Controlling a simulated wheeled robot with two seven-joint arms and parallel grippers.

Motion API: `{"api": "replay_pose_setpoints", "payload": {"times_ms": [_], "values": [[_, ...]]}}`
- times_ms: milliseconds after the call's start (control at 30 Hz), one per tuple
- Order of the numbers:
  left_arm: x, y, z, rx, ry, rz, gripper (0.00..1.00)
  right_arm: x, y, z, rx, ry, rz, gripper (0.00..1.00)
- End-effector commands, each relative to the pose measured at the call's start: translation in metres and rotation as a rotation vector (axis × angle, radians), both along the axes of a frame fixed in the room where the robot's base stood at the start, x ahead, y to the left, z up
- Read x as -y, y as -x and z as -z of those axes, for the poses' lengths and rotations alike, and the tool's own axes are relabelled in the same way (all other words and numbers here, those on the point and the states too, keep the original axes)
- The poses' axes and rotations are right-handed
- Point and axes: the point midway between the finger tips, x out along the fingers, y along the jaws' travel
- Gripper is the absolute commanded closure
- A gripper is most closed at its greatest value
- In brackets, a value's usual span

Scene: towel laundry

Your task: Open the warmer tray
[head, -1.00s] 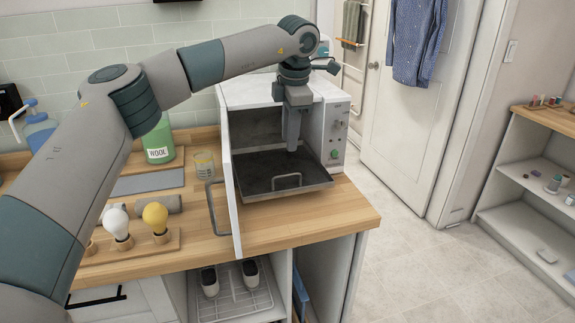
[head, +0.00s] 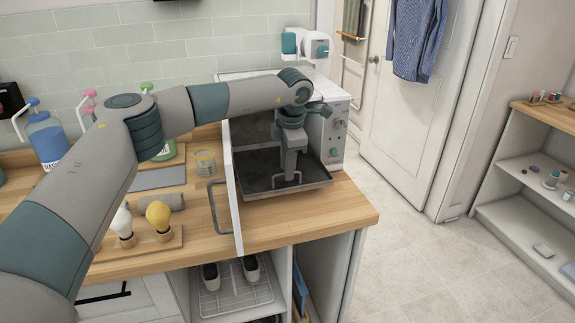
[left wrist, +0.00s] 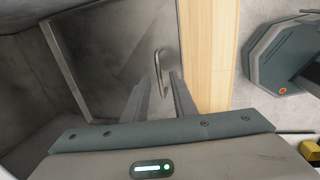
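The warmer (head: 338,112) is a white box on the wooden counter, with its white door (head: 232,200) swung open. Its dark, shallow tray (head: 256,172) sticks out of the front. The tray's metal handle (head: 298,178) is at the front edge; in the left wrist view the handle (left wrist: 157,66) shows just beyond and between my fingertips. My left gripper (head: 290,176) points down at the handle. In the left wrist view the left gripper (left wrist: 160,80) has its two fingers apart with nothing held. Whether they touch the handle cannot be told. My right gripper is out of view.
The open door and its bar handle (head: 214,206) stand left of the tray. A glass jar (head: 205,162), a rolled grey towel (head: 157,201) and bulb-shaped items (head: 158,215) are on the counter (head: 195,235). The floor right of the counter is clear.

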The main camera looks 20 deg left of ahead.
Motion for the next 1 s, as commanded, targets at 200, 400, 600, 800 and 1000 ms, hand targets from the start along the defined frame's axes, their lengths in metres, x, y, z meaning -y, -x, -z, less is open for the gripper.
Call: {"api": "replay_pose_setpoints", "payload": {"times_ms": [200,400,600,800,1000], "values": [[0.0002,0.0001,-0.0001,0.000,0.000,0.000,1.00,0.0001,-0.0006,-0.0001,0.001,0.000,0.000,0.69],[0.0002,0.0001,-0.0002,-0.001,0.001,0.000,1.00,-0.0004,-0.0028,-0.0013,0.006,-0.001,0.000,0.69],[0.0003,0.0002,-0.0002,-0.001,0.001,0.000,1.00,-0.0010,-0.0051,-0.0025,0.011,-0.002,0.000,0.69],[0.0002,0.0002,-0.0003,-0.001,0.001,0.000,1.00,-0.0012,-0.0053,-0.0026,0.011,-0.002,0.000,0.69],[0.0002,0.0002,-0.0004,-0.001,0.001,0.000,1.00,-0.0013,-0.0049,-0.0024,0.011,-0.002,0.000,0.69]]}}
